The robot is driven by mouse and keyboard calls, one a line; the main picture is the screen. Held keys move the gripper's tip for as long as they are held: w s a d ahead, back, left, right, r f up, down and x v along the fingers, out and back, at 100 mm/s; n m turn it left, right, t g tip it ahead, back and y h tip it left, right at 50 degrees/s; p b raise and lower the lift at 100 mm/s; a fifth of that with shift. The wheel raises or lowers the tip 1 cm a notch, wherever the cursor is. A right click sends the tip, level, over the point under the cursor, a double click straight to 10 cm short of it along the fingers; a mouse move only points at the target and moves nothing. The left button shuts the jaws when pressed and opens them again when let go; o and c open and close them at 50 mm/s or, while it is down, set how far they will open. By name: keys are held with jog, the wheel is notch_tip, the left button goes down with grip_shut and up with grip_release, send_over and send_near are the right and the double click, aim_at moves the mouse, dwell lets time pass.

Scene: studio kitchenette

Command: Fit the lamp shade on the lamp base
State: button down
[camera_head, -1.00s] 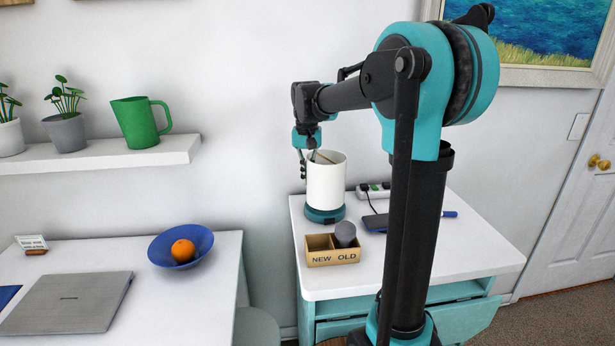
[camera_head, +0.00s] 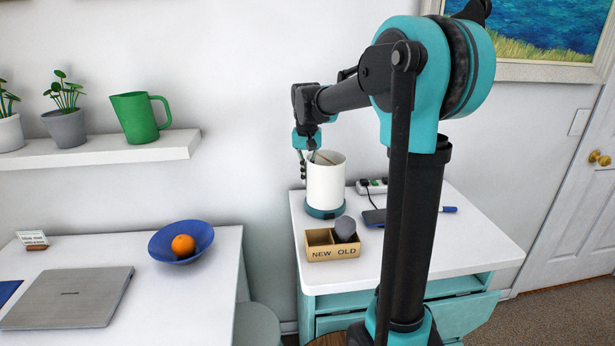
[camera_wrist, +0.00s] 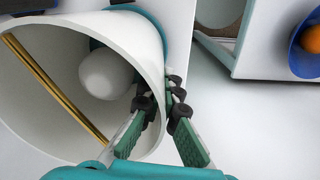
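The lamp shade (camera_head: 326,182), a white open-topped cylinder, stands upright over the teal lamp base (camera_head: 324,213) on the small white table. My gripper (camera_head: 305,168) is at the shade's upper left rim. In the wrist view, my gripper (camera_wrist: 164,90) has one finger inside the shade (camera_wrist: 35,105) and one outside, with the tips closed on the thin wall. A white bulb (camera_wrist: 106,75) and a gold rod show inside. The shade hides most of the base, so whether it is fully seated cannot be told.
A wooden NEW/OLD box (camera_head: 331,250) with a dark grey bulb (camera_head: 345,228) in its OLD side stands in front of the shade. A phone (camera_head: 375,218) and power strip (camera_head: 372,186) lie to the right. A blue bowl (camera_head: 165,243) with an orange is on the left desk.

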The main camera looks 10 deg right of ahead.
jog(key=c, duration=1.6)
grip_release()
jog(key=shift+c, duration=0.2)
jog(key=shift+r, duration=0.1)
notch_tip(320, 180, up, 12)
jog(key=shift+a, duration=0.1)
